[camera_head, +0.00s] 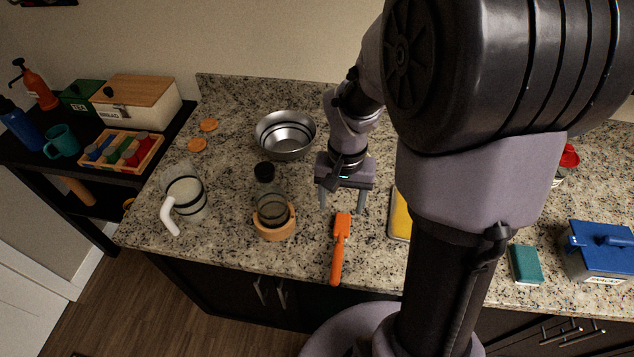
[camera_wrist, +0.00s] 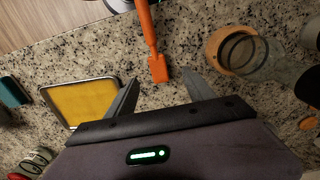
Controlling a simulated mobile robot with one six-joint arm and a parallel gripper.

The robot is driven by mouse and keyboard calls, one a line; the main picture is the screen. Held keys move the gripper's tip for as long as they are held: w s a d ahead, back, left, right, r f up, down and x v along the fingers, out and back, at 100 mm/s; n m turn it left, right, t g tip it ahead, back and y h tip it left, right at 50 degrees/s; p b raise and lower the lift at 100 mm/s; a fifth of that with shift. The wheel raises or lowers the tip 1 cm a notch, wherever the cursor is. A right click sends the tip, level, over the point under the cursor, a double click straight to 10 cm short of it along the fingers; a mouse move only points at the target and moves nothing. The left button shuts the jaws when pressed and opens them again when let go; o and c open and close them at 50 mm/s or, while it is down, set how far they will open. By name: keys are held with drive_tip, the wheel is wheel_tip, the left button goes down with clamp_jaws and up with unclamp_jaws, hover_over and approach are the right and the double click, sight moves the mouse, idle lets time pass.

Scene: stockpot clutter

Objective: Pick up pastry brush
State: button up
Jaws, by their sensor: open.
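The pastry brush (camera_head: 339,245) is all orange, with a long handle and a wider flat head. It lies on the granite counter, its handle end reaching the front edge. In the wrist view the brush (camera_wrist: 152,40) points its head toward my gripper. My gripper (camera_head: 342,203) is open and empty, with its fingers pointing down just behind the brush head. In the wrist view the two fingertips of my gripper (camera_wrist: 160,78) stand on either side of the head's end, apart from it. I cannot tell the exact height of the fingers above the counter.
A glass bottle (camera_head: 270,204) in a wooden ring stands left of the brush. A yellow tray (camera_head: 401,214) lies to the right, partly hidden by my arm. A steel bowl (camera_head: 285,134) is behind, and a clear pitcher (camera_head: 186,194) is far left. A teal book-like block (camera_head: 525,264) lies right.

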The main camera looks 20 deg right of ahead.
sight(342, 229)
wheel_tip(342, 229, down, 8)
drive_tip(key=shift+r+b, duration=0.15)
drive_tip(key=shift+b, duration=0.9)
drive_tip(key=f+b, duration=0.1)
drive_tip(key=f, duration=0.1)
drive_tip(key=d+f+b, duration=0.1)
drive_tip(key=f, duration=0.2)
drive_tip(key=shift+r, duration=0.1)
clamp_jaws()
